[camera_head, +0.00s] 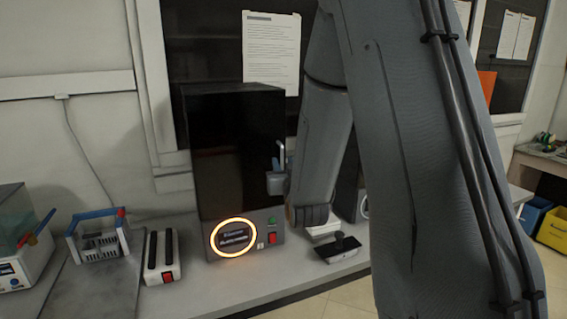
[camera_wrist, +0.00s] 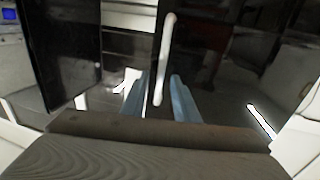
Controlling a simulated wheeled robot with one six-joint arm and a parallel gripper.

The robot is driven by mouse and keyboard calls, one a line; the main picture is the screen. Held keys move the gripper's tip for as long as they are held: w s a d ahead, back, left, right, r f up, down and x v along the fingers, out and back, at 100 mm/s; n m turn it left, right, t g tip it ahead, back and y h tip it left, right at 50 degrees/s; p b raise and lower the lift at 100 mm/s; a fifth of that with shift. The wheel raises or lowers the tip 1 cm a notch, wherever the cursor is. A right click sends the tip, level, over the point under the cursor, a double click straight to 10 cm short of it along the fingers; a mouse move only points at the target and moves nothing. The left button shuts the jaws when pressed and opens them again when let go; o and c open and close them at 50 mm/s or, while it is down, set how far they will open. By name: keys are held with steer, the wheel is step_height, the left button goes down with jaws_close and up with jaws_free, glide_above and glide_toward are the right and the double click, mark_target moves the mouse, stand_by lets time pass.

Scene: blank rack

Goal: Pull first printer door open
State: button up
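The first printer (camera_head: 237,150) is a tall dark box with a glossy black door (camera_head: 225,165) and a glowing orange ring on its lower front. The door looks closed in the head view. Its pale bar handle (camera_wrist: 167,50) stands upright, slightly tilted, in the wrist view. My gripper (camera_wrist: 158,97) has its two blue-grey fingers on either side of the handle's lower end, with a gap showing on both sides. In the head view my gripper (camera_head: 280,162) is at the door's right edge; the arm hides part of that side, and fingers and handle are hard to separate there.
A second dark printer (camera_head: 349,193) stands partly hidden behind my arm. A small black device (camera_head: 338,248) sits near the bench's front edge. A white device with black strips (camera_head: 161,257) and a blue-handled rack (camera_head: 98,240) stand left of the first printer.

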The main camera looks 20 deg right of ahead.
steer(key=shift+w, duration=0.35)
jaws_close()
steer(key=shift+s, duration=0.1)
